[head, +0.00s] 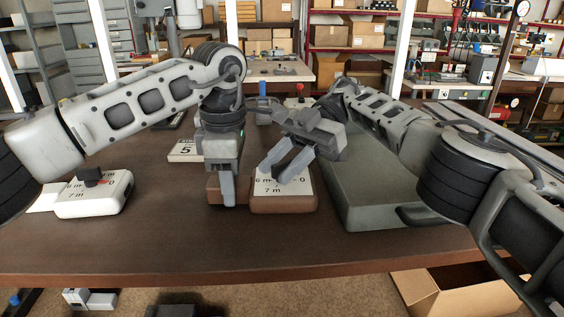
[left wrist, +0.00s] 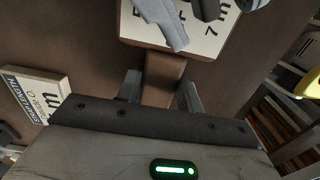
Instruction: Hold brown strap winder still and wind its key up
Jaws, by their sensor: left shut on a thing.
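The brown strap winder (head: 283,205) lies on the dark brown table, with a white printed label on top. A brown block-like part (head: 213,188) sticks out at its left side. My left gripper (head: 222,195) is shut on this part; the left wrist view shows the part (left wrist: 163,75) between both fingers. My right gripper (head: 273,177) is open above the winder, its two fingers apart and pointing down over the label. The winder's key is not clearly visible; my right gripper covers much of the top. The winder's label (left wrist: 208,38) also shows in the left wrist view.
A white strap winder (head: 95,197) with a dark key stands at the left. A grey-green box (head: 375,195) stands right of the brown winder. The table's front edge is clear.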

